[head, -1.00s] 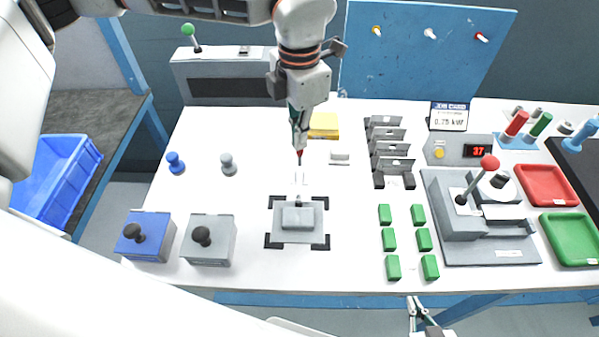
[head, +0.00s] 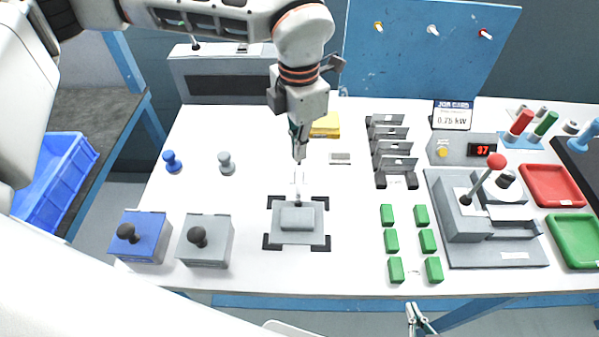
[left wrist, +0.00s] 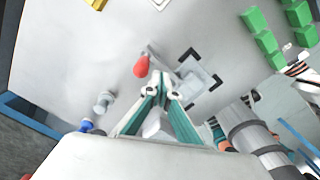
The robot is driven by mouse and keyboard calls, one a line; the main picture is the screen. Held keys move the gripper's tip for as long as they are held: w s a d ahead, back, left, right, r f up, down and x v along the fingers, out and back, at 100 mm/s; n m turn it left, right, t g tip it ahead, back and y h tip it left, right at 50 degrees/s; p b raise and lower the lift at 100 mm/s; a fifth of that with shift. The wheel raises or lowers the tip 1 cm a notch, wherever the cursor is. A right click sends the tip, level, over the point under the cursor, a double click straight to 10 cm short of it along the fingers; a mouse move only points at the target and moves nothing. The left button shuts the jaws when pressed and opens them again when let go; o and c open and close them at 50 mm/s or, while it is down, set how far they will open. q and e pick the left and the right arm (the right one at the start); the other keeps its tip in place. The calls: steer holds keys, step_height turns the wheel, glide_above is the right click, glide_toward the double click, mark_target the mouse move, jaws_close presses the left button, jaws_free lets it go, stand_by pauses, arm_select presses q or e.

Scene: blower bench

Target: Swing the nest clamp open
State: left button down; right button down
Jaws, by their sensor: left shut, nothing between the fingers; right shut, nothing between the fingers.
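The nest (head: 279,236) is a grey plate with a light grey block on it, inside black corner marks on the white bench. The nest clamp (head: 298,191) shows as a thin light arm at the back of the nest, under my left gripper (head: 299,156). Its red handle (left wrist: 141,67) shows in the left wrist view, left of the left fingertips (left wrist: 162,88), with a gap in the picture. In the head view the handle is hidden behind the gripper. My left gripper is shut and empty, pointing down. My right gripper (head: 413,308) is shut and empty at the bench's front edge.
A blue box (head: 140,237) and a grey box (head: 206,241) with black knobs stand left of the nest. Several green blocks (head: 391,240) lie to the right, before a grey lever fixture (head: 497,256). Grey slotted racks (head: 388,150) stand behind them. Bench between nest and green blocks is clear.

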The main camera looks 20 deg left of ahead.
arm_select(q)
steer(key=shift+w+a, duration=0.1)
steer(key=shift+w, duration=0.3)
